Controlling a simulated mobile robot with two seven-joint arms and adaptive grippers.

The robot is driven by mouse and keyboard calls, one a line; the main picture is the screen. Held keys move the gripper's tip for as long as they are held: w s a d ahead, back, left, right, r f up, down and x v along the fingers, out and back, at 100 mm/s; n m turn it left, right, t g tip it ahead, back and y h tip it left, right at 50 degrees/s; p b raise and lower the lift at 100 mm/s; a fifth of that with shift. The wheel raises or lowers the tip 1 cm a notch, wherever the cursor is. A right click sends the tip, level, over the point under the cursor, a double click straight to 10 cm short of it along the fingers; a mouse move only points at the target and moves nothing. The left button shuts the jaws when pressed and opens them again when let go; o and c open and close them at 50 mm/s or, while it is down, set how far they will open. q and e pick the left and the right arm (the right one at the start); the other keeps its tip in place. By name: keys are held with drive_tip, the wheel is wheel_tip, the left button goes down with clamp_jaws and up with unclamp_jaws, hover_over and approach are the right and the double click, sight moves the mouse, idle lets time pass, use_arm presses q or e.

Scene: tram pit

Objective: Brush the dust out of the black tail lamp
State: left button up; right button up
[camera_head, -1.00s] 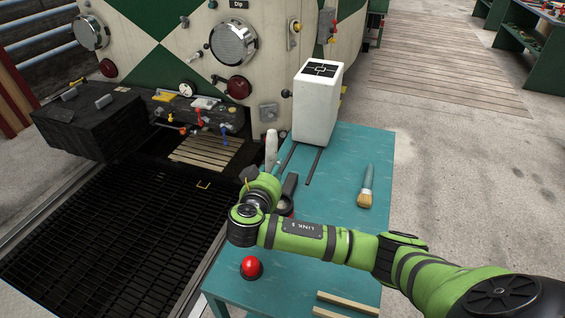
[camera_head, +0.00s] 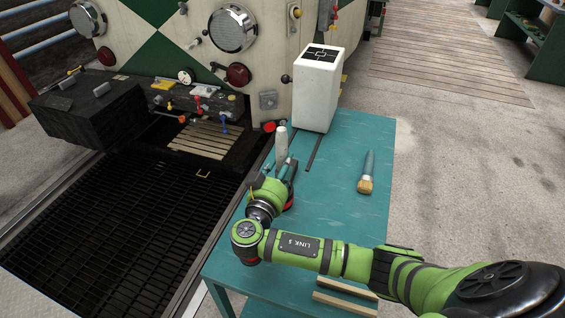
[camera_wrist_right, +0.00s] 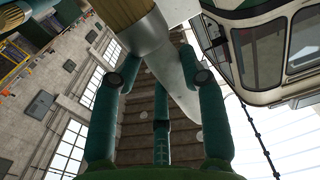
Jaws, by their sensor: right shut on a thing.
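My right gripper (camera_head: 284,172) is at the left side of the teal table, shut on a brush with a pale handle (camera_head: 281,142) that points up in the head view. In the right wrist view the brush shows its tan bristles (camera_wrist_right: 118,12) and metal band (camera_wrist_right: 148,35) between the teal fingers (camera_wrist_right: 160,80). A dark rounded piece with a red edge (camera_head: 290,202) shows right beside the gripper, mostly hidden. It may be the black tail lamp, but I cannot tell for sure, nor whether the bristles touch it. No dust can be made out. My left gripper is not in view.
A white box (camera_head: 317,95) stands at the table's back. Another brush (camera_head: 367,172) lies to the right on the teal table (camera_head: 335,215). Wooden strips (camera_head: 345,296) lie at the front. A red dome is mostly hidden under my arm. A dark grated pit (camera_head: 100,225) lies left.

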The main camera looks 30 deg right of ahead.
sight(277, 174)
drive_tip(key=shift+f+b, duration=0.3)
drive_tip(key=shift+f, duration=0.5)
drive_tip(key=shift+o, duration=1.4)
drive_tip(key=shift+r, duration=0.1)
drive_tip(key=shift+c, duration=1.4)
drive_tip(key=shift+f+b, duration=0.9)
drive_tip(key=shift+f, duration=0.05)
drive_tip(key=shift+w+a+f+b, duration=0.1)
drive_tip(key=shift+w+a+b, duration=0.3)
drive_tip(key=shift+b, duration=0.3)
drive_tip(key=shift+w+a, duration=0.2)
